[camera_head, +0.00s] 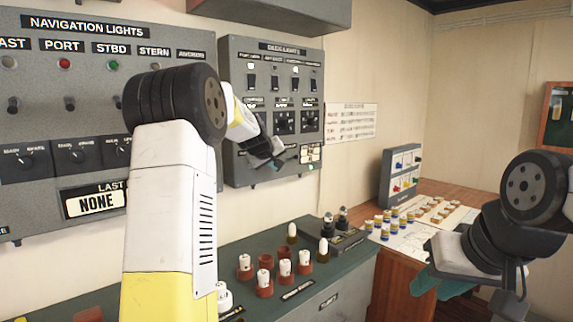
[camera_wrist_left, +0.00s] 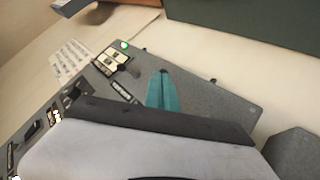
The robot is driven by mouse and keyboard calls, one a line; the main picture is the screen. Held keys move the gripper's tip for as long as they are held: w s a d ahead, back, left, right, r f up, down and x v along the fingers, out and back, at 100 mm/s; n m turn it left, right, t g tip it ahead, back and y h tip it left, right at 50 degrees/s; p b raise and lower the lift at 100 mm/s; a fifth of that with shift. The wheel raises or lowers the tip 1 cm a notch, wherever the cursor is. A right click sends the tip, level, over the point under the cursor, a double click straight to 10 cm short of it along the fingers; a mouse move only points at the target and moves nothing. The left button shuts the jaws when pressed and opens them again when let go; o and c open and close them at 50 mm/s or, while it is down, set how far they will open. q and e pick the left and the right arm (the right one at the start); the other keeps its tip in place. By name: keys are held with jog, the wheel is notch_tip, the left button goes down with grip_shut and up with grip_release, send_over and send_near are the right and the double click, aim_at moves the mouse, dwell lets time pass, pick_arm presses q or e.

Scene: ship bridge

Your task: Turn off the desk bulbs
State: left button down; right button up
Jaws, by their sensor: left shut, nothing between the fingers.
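The grey deck lights panel (camera_head: 232,170) hangs on the wall at the middle, with a row of black switches (camera_head: 274,84), dark dials (camera_head: 284,122) below and a white-labelled control (camera_head: 310,153) at its lower right. My left gripper (camera_head: 277,163) is in front of the panel's lower part, close to that control. In the left wrist view its teal fingers (camera_wrist_left: 160,90) are together and empty, over the panel face, beside the labelled control (camera_wrist_left: 115,62) and a green lamp (camera_wrist_left: 124,44). I cannot tell if they touch the panel. My right gripper (camera_head: 442,283) is low at the right, its jaw gap unclear.
The navigation lights panel (camera_head: 50,100) is at the left, partly hidden by my left arm. Loose bulbs in red-brown holders (camera_head: 265,290) stand on the green counter (camera_head: 335,270). A wooden desk (camera_head: 440,188) with small bottles and a grey switch box (camera_head: 400,175) is beyond.

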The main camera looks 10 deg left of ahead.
pick_arm(q)
jog(key=shift+r, duration=0.85)
